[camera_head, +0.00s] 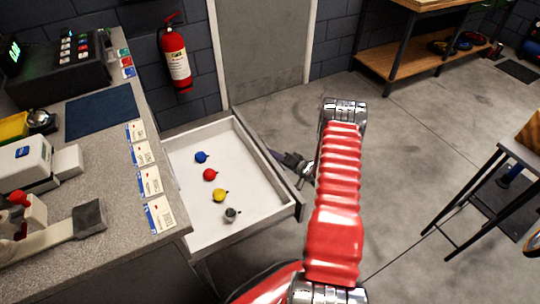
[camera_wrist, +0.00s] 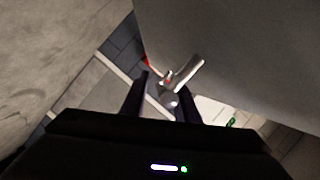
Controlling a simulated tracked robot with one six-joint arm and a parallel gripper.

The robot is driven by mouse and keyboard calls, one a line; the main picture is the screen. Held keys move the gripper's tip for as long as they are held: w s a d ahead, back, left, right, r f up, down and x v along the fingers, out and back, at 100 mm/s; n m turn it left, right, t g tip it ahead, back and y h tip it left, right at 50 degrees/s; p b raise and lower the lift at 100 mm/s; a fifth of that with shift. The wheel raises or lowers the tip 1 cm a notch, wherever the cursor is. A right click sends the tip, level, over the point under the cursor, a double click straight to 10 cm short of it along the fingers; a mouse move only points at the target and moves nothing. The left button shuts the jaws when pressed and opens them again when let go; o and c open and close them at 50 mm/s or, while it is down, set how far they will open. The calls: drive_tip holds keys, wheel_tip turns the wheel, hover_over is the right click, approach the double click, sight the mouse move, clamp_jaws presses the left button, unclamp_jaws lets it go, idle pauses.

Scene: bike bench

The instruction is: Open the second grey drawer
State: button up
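A grey drawer (camera_head: 265,232) is pulled out from under the counter in the head view. Its pale tray holds a blue, a red, a yellow and a dark grey small round piece. My gripper (camera_head: 303,172) is at the outer side of the drawer's front panel, partly hidden by my red arm. In the wrist view my two dark fingers (camera_wrist: 163,98) stand apart. A pale metal bar with a rounded end (camera_wrist: 184,73), perhaps a handle, shows between and beyond the fingertips; I cannot see contact. The drawer's place in the stack is hidden.
The counter (camera_head: 105,225) at left carries a dark blue mat (camera_head: 100,111), a row of cards and several devices. A fire extinguisher (camera_head: 175,58) hangs on the back wall beside a door (camera_head: 262,50). A metal-legged stand (camera_head: 485,195) is at right. The floor between is clear.

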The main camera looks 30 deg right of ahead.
drive_tip(key=shift+s, duration=0.1)
drive_tip(key=v, duration=1.3)
drive_tip(key=shift+s, duration=0.25)
